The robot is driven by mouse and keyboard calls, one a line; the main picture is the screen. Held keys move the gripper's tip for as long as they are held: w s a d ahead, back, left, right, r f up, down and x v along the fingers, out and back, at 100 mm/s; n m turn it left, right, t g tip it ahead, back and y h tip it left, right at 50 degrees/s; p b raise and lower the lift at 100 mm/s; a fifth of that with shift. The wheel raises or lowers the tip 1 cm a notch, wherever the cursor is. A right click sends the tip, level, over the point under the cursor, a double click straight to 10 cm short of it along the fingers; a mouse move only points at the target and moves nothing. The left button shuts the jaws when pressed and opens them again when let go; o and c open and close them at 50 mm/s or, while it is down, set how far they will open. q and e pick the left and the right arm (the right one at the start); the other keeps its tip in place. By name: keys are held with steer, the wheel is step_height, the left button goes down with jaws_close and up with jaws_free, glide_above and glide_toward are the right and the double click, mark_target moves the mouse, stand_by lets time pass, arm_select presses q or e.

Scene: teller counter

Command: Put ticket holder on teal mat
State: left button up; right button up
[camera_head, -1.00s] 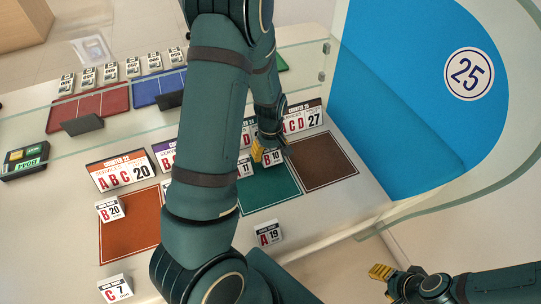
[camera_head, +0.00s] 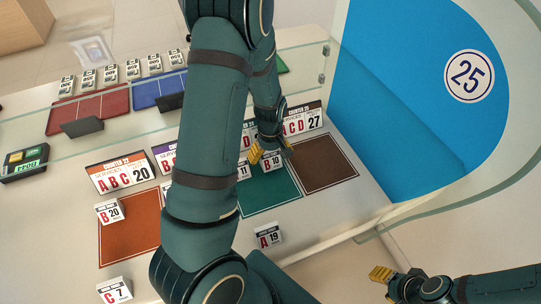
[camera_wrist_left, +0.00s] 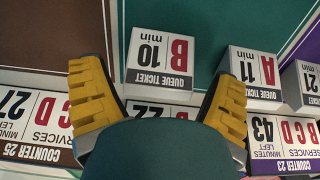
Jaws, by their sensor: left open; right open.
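The B 10 ticket holder (camera_head: 272,164), a small white block with a red B, stands on the teal mat (camera_head: 270,190) near its back edge. The wrist view shows the B 10 holder (camera_wrist_left: 160,55) upside down, with the teal mat (camera_wrist_left: 215,25) around it. My left gripper (camera_head: 271,153) is open, its yellow fingers (camera_wrist_left: 160,85) apart on either side of the holder, with gaps visible. My forearm hides part of the mat's left side. My right gripper (camera_head: 384,280) is open and empty at the lower right, off the counter.
The A 11 ticket holder (camera_wrist_left: 253,78) stands close beside B 10. Counter signs (camera_head: 303,121) line the mats' back edges. A brown mat (camera_head: 322,165) lies right and an orange mat (camera_head: 130,235) left. The A 19 holder (camera_head: 268,236) stands in front.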

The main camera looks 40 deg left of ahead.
mark_target(271, 157)
arm_select(q)
step_height(271, 157, up, 11)
steer(key=p, duration=0.3)
steer(key=shift+s+d, duration=0.1)
stand_by(0.5)
